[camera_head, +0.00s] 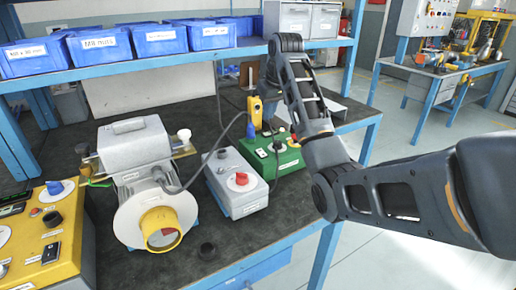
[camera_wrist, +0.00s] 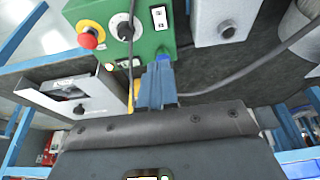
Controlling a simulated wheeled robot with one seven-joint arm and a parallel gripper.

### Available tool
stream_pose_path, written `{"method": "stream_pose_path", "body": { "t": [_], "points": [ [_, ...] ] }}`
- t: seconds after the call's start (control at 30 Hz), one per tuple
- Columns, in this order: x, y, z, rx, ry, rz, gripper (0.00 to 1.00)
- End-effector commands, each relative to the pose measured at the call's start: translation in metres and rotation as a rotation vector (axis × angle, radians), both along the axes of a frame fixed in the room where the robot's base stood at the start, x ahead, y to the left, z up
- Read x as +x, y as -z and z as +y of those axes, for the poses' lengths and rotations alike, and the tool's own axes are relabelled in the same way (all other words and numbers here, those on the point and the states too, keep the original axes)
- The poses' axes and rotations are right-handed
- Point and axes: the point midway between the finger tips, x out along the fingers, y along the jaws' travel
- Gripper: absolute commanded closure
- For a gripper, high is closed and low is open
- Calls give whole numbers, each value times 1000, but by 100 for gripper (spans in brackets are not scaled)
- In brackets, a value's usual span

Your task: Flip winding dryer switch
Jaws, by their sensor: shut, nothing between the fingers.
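My gripper, with blue fingers, shows in the wrist view (camera_wrist: 160,72) and in the head view (camera_head: 251,131). Its fingers are shut and empty, near the edge of a green control box (camera_wrist: 150,45). I cannot tell whether they touch it. The box carries a dark rotary knob (camera_wrist: 124,28) with a white pointer, a red mushroom button (camera_wrist: 90,36) on yellow, and a pale label. In the head view the green box (camera_head: 287,163) stands right of the grey blower (camera_head: 133,148) with its yellow nozzle (camera_head: 160,228). Which control is the winding dryer switch is not legible.
A grey box with a red knob (camera_head: 240,181) stands between blower and green box. A yellow panel (camera_head: 45,240) is at lower left. Cables run over the bench (camera_head: 98,208). A shelf with blue bins (camera_head: 100,45) hangs above.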

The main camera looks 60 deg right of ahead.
Motion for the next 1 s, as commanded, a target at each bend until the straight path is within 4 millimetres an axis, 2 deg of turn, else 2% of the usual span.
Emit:
{"method": "stream_pose_path", "body": {
  "t": [0.2, 0.57, 0.77, 1.0],
  "points": [
    [-7, 3, -1, 4, 4, 2, 100],
    [-5, 7, -1, 4, 4, 2, 100],
    [2, 32, -5, 7, 4, 4, 100],
    [15, 77, -13, 7, 4, 5, 100]
  ]
}}
